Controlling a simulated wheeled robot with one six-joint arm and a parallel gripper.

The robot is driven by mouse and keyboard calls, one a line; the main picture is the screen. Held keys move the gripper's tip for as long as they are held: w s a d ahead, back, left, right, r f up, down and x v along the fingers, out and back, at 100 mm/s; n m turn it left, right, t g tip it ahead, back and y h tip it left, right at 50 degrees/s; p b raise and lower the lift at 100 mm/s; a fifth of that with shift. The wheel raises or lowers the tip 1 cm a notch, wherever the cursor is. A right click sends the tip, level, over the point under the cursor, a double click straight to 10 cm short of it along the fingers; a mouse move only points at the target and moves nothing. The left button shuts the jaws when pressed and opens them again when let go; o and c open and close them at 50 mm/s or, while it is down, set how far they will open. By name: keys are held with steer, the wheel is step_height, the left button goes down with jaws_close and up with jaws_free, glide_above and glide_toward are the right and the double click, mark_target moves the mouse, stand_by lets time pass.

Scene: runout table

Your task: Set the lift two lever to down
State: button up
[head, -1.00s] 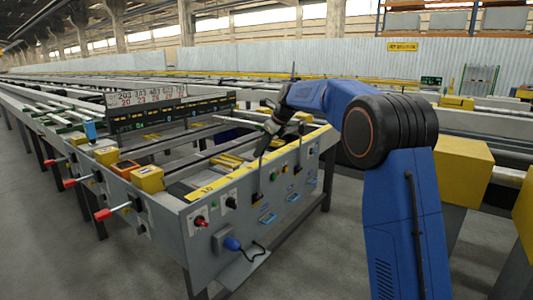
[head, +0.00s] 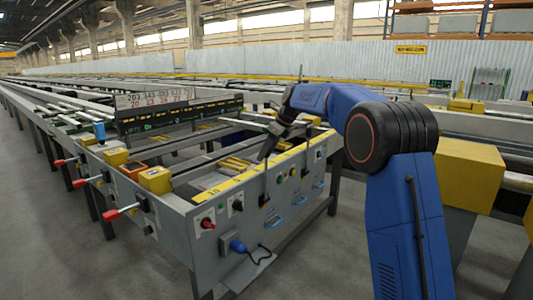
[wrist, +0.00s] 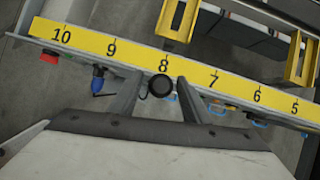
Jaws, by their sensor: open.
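Upright black levers stand on the grey front panel of the runout table, one near the middle (head: 265,187) and one farther right (head: 307,158). I cannot read which is lift two. My gripper (head: 268,156) is above the panel's top edge, pointing down, near the middle lever. In the wrist view my gripper (wrist: 159,92) has its two fingers apart. A round black knob (wrist: 161,86) shows between them, near the 8 on the yellow scale (wrist: 138,57). I cannot tell whether the fingers touch it.
The front panel also carries a red knob (head: 207,223), a blue plug (head: 237,245) with a cable, and blue handles. Red-handled levers (head: 112,213) stick out at the left. Yellow boxes (head: 155,179) sit on the table edge. Grey floor is open at the front left.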

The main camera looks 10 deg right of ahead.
steer(key=shift+r, duration=0.1)
steer(key=v, duration=1.7)
steer(key=shift+s+d, duration=0.1)
steer(key=shift+s, duration=0.05)
